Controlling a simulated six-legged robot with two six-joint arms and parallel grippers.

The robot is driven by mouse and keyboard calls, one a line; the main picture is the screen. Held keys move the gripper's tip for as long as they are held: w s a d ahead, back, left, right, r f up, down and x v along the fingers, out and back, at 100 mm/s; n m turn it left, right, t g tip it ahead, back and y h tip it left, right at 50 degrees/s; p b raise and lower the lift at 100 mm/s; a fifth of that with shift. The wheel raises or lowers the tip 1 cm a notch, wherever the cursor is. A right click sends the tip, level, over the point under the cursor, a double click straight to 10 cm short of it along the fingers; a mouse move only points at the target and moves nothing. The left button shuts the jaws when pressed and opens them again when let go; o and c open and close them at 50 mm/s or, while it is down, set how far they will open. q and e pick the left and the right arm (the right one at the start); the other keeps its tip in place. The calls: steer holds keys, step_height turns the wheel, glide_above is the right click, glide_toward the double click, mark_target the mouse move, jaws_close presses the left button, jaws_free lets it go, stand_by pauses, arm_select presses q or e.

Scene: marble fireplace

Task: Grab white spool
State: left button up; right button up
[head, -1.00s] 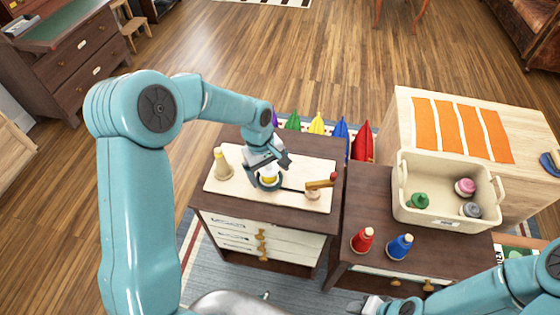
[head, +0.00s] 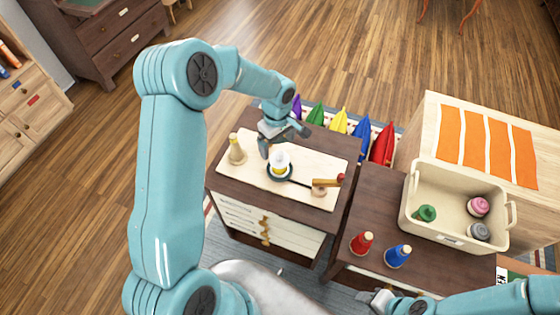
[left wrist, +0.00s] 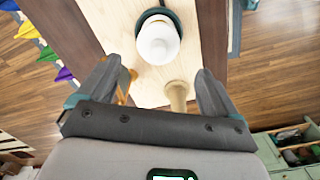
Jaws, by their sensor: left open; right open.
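The white spool (head: 280,158) stands upright in a small dark pan (head: 275,177) on a pale board, with yellow showing beneath it. In the left wrist view, the white spool (left wrist: 158,40) shows beyond the fingertips. My left gripper (head: 284,140) is open and empty, just behind and above the spool; it also shows in the left wrist view (left wrist: 155,88). A beige spool (head: 237,150) stands at the board's left end and shows between the fingers in the left wrist view (left wrist: 178,95). My right gripper (head: 376,298) is open and empty near the bottom edge.
Red (head: 362,243) and blue (head: 398,251) spools stand on the right cabinet. A cream bin (head: 425,238) holds green, pink and grey spools. Coloured pennants (head: 340,121) stand behind the left cabinet.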

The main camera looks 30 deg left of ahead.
mark_target(280, 153)
arm_select(q)
steer(key=shift+s+f, duration=0.15)
steer(key=shift+f, duration=0.05)
steer(key=shift+d+f+p, duration=0.2)
steer(key=shift+f+p, duration=0.1)
steer(key=f, duration=0.1)
steer(key=f+p, duration=0.1)
steer(key=f, duration=0.2)
steer(key=shift+w+f, duration=0.15)
steer(key=shift+w, duration=0.1)
steer(key=shift+s+f, duration=0.1)
steer(key=shift+f, duration=0.1)
steer(key=shift+d, duration=0.1)
steer(key=shift+c, duration=1.2)
steer(key=shift+f, duration=0.1)
steer(key=c, duration=1.2)
steer(key=shift+c, duration=0.2)
